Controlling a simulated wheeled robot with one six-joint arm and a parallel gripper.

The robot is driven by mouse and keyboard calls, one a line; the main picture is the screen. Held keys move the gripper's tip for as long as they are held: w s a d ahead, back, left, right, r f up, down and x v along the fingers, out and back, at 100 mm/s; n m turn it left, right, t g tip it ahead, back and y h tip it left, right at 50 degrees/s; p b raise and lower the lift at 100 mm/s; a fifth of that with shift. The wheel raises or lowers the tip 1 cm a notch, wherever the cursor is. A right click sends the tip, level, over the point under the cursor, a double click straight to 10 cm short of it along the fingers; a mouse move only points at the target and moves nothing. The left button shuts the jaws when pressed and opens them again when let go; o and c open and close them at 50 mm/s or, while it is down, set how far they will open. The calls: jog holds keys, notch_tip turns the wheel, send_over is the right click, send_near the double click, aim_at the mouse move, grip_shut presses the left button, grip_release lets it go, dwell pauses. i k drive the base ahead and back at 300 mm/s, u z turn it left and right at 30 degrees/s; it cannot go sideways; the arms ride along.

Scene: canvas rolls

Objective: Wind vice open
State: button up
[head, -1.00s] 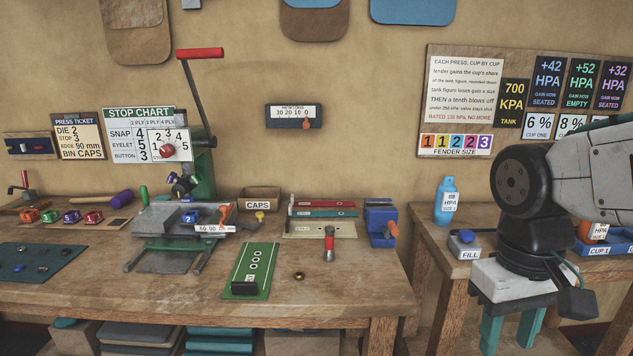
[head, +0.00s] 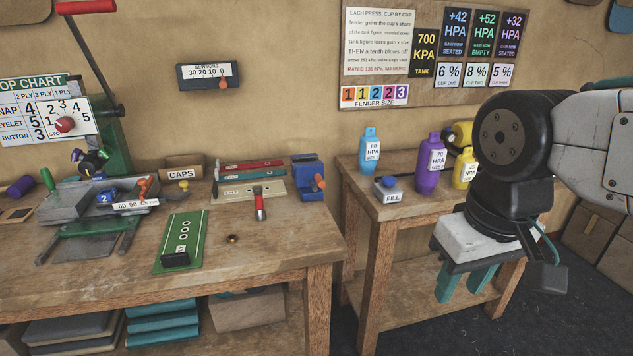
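The vice (head: 309,184) is a blue block with an orange handle (head: 319,181) on its front right side. It stands at the back right corner of the wooden workbench (head: 290,245). Whether its jaws are apart is too small to tell. My gripper (head: 467,284) hangs at the right of the head view, pointing down, with two teal fingers apart and nothing seen between them. It is to the right of the vice and well clear of it, in front of the side table.
A side table (head: 405,207) holds a FILL block (head: 390,190) and blue (head: 370,150), purple (head: 429,165) and yellow (head: 463,170) bottles. The bench's front right corner is clear.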

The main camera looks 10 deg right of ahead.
aim_at(319, 182)
jog(key=z, duration=0.55)
jog(key=k, duration=0.65)
jog(key=z, duration=0.85)
jog(key=i, duration=0.95)
jog(key=u, duration=0.9)
jog(key=i, duration=0.7)
jog(key=u, duration=0.05)
